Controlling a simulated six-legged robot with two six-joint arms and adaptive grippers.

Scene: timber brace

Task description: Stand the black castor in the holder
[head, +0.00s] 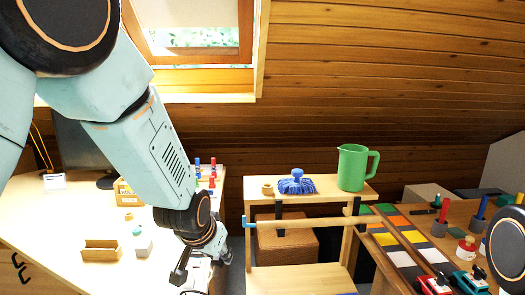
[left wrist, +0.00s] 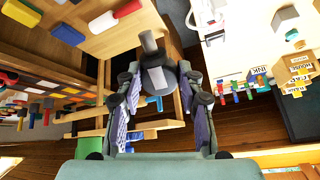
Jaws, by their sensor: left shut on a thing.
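My left gripper (left wrist: 158,88) is shut on the black castor (left wrist: 158,68), a dark round body with a grey stem, in the left wrist view. The stem points toward the top of that view. In the head view my left gripper (head: 192,272) hangs low near the right edge of the desk; the castor is hard to make out there. I cannot tell for sure which thing is the holder; a small wooden ring-like piece (head: 267,188) sits on the shelf beside a blue brush. My right gripper is not in view.
The blue brush (head: 297,184) and a green jug (head: 352,167) stand on the wooden shelf unit (head: 325,186). A bench with coloured tiles (head: 403,258) and pegs is at right.

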